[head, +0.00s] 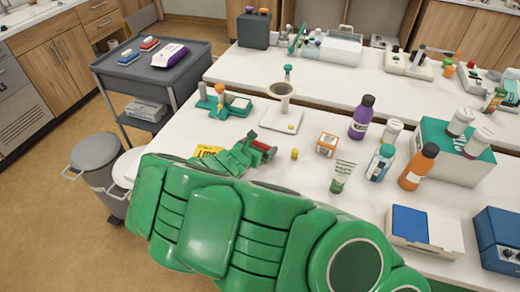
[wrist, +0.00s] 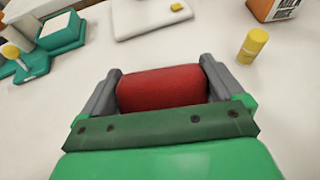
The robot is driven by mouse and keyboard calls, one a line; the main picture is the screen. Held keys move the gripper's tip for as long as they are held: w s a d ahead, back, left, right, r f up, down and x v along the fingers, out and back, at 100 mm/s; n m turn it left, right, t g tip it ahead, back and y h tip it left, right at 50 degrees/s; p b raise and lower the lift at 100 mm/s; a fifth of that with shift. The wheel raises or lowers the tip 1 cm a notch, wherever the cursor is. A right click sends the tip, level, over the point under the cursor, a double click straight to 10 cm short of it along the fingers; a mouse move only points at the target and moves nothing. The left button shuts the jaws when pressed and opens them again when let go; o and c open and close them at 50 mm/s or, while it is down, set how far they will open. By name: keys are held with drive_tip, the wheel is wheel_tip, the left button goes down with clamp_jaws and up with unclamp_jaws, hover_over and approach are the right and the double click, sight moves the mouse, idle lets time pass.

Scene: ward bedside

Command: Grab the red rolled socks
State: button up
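The red rolled socks (wrist: 162,88) lie between the two grey fingers of my gripper (wrist: 160,80) in the wrist view. The roll fills the gap and both fingers meet its ends, so my gripper looks shut on it. The roll's near side is hidden by the green palm. In the head view the red socks (head: 262,147) show as a small red patch at the end of my green arm, low over the white table (head: 240,138). I cannot tell whether the roll is touching the table.
A small yellow cylinder (head: 294,154) and an orange-white box (head: 327,145) stand right of my gripper. A green tube (head: 342,177) and several bottles stand farther right. A yellow label card (head: 208,151) lies at left.

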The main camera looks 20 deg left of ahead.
drive_tip(key=shift+c, duration=1.3)
